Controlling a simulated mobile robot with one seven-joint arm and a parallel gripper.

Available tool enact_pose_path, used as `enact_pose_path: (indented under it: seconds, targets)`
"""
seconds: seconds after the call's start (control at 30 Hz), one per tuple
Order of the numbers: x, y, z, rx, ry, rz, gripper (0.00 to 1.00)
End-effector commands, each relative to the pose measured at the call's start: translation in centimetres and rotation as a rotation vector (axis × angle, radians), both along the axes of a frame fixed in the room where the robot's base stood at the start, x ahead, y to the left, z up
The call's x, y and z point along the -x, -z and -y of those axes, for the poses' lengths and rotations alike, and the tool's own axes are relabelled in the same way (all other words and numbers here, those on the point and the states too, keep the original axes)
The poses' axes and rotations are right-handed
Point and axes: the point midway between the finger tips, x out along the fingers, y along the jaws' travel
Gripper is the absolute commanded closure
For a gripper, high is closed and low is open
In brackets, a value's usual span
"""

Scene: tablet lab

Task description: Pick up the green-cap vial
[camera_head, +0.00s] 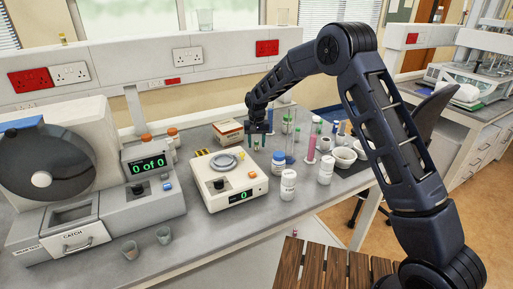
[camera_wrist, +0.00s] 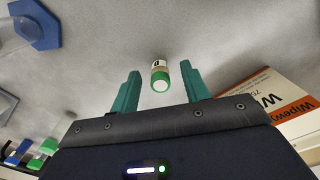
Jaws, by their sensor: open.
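The green-cap vial (camera_wrist: 159,79) stands on the grey bench in the wrist view, with a white-and-tan label and its green cap towards the camera. My gripper (camera_wrist: 160,68) is open, with one teal finger on each side of the vial. In the head view my gripper (camera_head: 259,135) points down over the bench behind the white balance, and the vial is too small there to make out clearly.
A Wipewy box (camera_wrist: 275,107) stands close to the right finger in the wrist view. A blue hexagonal base (camera_wrist: 36,25) is at the upper left. Several green and blue caps (camera_wrist: 48,146) show at the lower left. In the head view, white bottles (camera_head: 288,184) and the balance (camera_head: 228,180) stand nearer.

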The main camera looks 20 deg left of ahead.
Motion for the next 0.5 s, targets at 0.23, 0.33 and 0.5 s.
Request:
enact_pose_path:
  seconds: [0.23, 0.33, 0.5]
  targets:
    - [0.0, 1.8, -0.1, 0.0, 0.0, 0.0, 0.54]
    - [0.0, 1.8, 0.0, 0.0, 0.0, 0.0, 0.54]
    - [0.0, 1.8, 0.0, 0.0, 0.0, 0.0, 0.81]
